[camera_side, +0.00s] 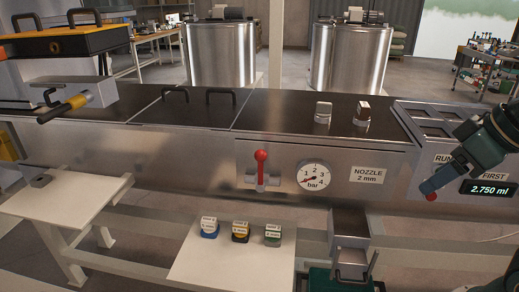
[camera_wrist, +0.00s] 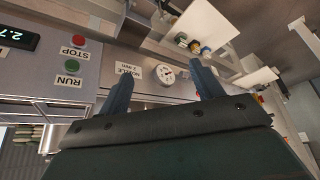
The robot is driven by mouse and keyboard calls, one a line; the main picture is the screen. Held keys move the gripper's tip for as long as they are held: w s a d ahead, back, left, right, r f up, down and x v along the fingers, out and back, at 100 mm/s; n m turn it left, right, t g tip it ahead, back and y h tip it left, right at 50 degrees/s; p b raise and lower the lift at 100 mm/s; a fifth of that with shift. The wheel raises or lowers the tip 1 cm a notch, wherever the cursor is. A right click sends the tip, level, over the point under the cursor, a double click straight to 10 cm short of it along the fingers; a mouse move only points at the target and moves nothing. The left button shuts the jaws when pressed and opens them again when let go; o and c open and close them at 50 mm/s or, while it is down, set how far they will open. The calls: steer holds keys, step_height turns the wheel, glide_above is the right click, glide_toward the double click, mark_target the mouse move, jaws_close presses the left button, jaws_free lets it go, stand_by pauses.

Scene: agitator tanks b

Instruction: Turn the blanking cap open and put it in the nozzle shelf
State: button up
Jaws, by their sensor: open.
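My gripper (camera_wrist: 158,72) is open and empty in the wrist view, its two dark fingers spread apart. In the side view my gripper (camera_side: 429,187) is at the right, in front of the control panel. I cannot tell for sure which part is the blanking cap. A white board (camera_side: 191,272) below the machine front bears three small labelled blocks: blue (camera_side: 209,228), yellow-and-dark (camera_side: 240,232) and green-grey (camera_side: 272,236). It may be the nozzle shelf, and it also shows in the wrist view (camera_wrist: 190,22). My gripper is apart from all of these.
The machine front carries a red-handled valve (camera_side: 262,170), a pressure gauge (camera_side: 313,177) and a "NOZZLE 2 mm" label (camera_side: 369,178). A grey spout-like block (camera_side: 350,225) stands below. Another white board (camera_side: 85,190) is at the left. The panel's STOP button (camera_wrist: 79,40) is near my gripper.

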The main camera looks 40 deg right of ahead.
steer(key=w+r+n+y, duration=0.1)
steer(key=w+r, duration=0.3)
steer(key=w, duration=0.3)
steer(key=w+r+n+y, duration=0.1)
steer(key=w+r, duration=0.2)
steer(key=w, duration=0.3)
steer(key=w+r+n, duration=0.2)
steer(key=w+r, duration=0.2)
steer(key=w, duration=0.3)
steer(key=n+g, duration=0.2)
steer(key=n, duration=0.2)
glide_above(325, 103)
steer(key=s+d, duration=0.2)
step_height(325, 103, down, 6)
steer(key=shift+y, duration=0.4)
steer(key=shift+w+a+f, duration=0.2)
steer(key=shift+f, duration=0.15)
steer(key=shift+f, duration=0.15)
steer(key=shift+x, duration=3.3)
steer(key=shift+s, duration=0.1)
